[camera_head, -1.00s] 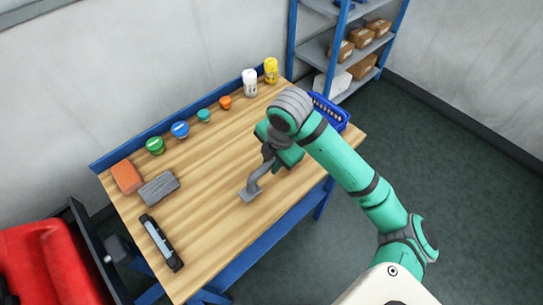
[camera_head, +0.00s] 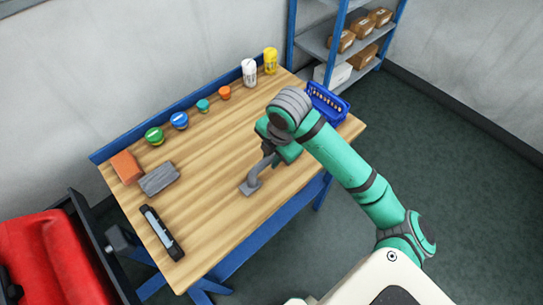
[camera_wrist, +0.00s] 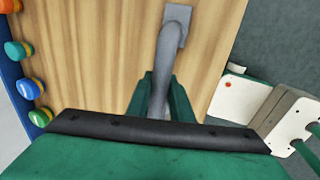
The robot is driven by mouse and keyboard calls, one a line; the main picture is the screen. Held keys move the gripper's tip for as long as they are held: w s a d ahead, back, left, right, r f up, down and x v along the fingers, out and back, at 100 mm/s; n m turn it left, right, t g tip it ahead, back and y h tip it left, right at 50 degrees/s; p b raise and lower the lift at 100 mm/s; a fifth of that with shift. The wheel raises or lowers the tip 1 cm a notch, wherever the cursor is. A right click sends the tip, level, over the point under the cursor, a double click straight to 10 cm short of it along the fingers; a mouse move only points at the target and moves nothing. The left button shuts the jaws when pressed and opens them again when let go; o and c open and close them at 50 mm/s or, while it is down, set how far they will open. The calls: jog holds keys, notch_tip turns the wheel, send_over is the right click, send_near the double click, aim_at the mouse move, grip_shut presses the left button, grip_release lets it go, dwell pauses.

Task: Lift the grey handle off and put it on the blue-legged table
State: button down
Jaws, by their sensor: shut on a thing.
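The grey handle (camera_head: 256,179) is a bent bar with a flat square foot at its end. It is at my gripper (camera_head: 268,150), over the front part of the blue-legged table (camera_head: 215,165). My gripper is shut on the handle. In the wrist view the handle (camera_wrist: 164,65) runs up from between the green fingers (camera_wrist: 159,97), its flat foot toward the top over the wood. I cannot tell whether the foot touches the tabletop. The fingertips are partly hidden by my wrist in the head view.
An orange block (camera_head: 126,167), a grey block (camera_head: 158,179) and a black-and-grey tool (camera_head: 161,233) lie on the table's left. Several lids and two bottles line the back edge. A blue basket (camera_head: 327,103) is at the right. A red machine (camera_head: 45,260) stands at lower left.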

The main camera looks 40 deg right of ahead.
jog(key=shift+f, duration=0.45)
dwell(0.6)
jog(key=shift+r, duration=0.1)
dwell(0.3)
jog(key=c, duration=1)
grip_release()
jog(key=shift+s, duration=0.1)
jog(key=shift+s+r, duration=0.2)
jog(key=shift+r, duration=0.9)
jog(key=shift+s+r, duration=0.15)
jog(key=shift+r, duration=0.95)
jog(key=shift+r, duration=0.1)
jog(key=shift+r, duration=2.4)
